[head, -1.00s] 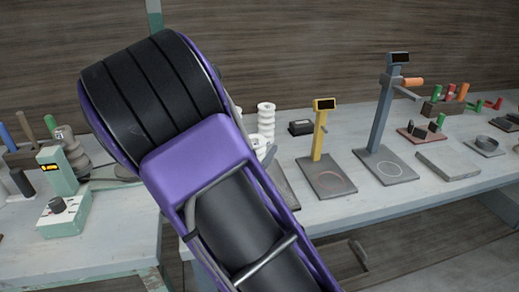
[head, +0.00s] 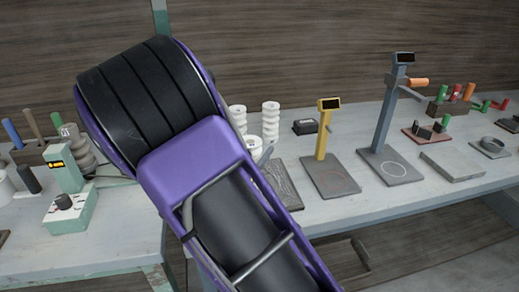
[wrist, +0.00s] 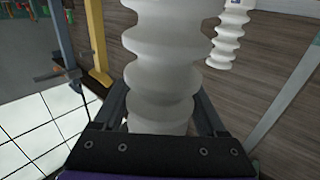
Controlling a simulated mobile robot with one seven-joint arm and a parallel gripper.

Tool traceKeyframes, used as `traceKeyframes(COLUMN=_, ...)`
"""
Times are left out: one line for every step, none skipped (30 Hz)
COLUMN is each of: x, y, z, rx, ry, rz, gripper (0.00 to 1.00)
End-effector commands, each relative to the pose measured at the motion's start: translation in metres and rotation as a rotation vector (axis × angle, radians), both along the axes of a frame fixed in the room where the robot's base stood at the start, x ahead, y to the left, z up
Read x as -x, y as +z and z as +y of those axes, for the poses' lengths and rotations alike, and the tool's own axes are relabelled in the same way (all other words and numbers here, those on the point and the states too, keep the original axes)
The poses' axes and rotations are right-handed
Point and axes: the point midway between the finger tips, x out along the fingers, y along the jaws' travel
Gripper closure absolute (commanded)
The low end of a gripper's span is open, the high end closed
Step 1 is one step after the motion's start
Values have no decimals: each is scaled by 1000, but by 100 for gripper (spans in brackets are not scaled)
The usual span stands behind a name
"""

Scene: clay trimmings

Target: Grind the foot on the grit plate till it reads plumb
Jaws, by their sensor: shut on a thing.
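My gripper (wrist: 162,112) is shut on a white ribbed insulator (wrist: 165,75), which stands upright between its dark fingers in the wrist view. The insulator's lower end and foot are hidden behind the gripper's front bar. In the head view my purple and black arm covers the gripper. A dark plate with pale scratch-like marks (head: 283,186), perhaps the grit plate, lies right of my arm, partly covered. Beside it stand a yellow post with a small dark display (head: 328,104) and a taller blue-grey post with a display (head: 404,58); no reading is legible.
White ribbed insulators (head: 270,122) stand behind the scratched plate, with a small black box (head: 305,127) nearby. A grey slab (head: 452,165) and coloured-handled tools (head: 455,92) are to the right.

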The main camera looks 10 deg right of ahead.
Motion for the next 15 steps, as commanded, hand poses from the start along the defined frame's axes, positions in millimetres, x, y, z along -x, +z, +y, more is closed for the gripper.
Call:
traceKeyframes(x=0, y=1, z=1, rx=1, ry=1, rz=-3, gripper=100)
traceKeyframes(x=-1, y=1, z=3, rx=1, ry=1, rz=-3, gripper=100)
traceKeyframes(x=-1, y=1, z=4, rx=1, ry=2, rz=-3, gripper=100)
traceKeyframes(x=-1, y=1, z=6, rx=1, ry=2, rz=-3, gripper=100)
traceKeyframes(x=-1, y=1, z=8, rx=0, ry=2, rz=-2, gripper=100)
traceKeyframes(x=-1, y=0, z=11, rx=1, ry=2, rz=-2, gripper=100)
traceKeyframes(x=0, y=0, z=12, rx=1, ry=2, rz=-2, gripper=100)
traceKeyframes(x=0, y=0, z=14, rx=1, ry=2, rz=-1, gripper=100)
traceKeyframes(x=-1, y=0, z=17, rx=0, ry=2, rz=-1, gripper=100)
traceKeyframes(x=-1, y=0, z=18, rx=0, ry=2, rz=-1, gripper=100)
traceKeyframes(x=-1, y=-1, z=19, rx=0, ry=2, rz=-2, gripper=100)
traceKeyframes(x=0, y=-1, z=20, rx=-1, ry=1, rz=-2, gripper=100)
traceKeyframes(x=0, y=-1, z=21, rx=-1, ry=1, rz=-2, gripper=100)
traceKeyframes(x=0, y=-1, z=21, rx=-1, ry=0, rz=-2, gripper=100)
traceKeyframes(x=0, y=-1, z=22, rx=-1, ry=0, rz=-2, gripper=100)
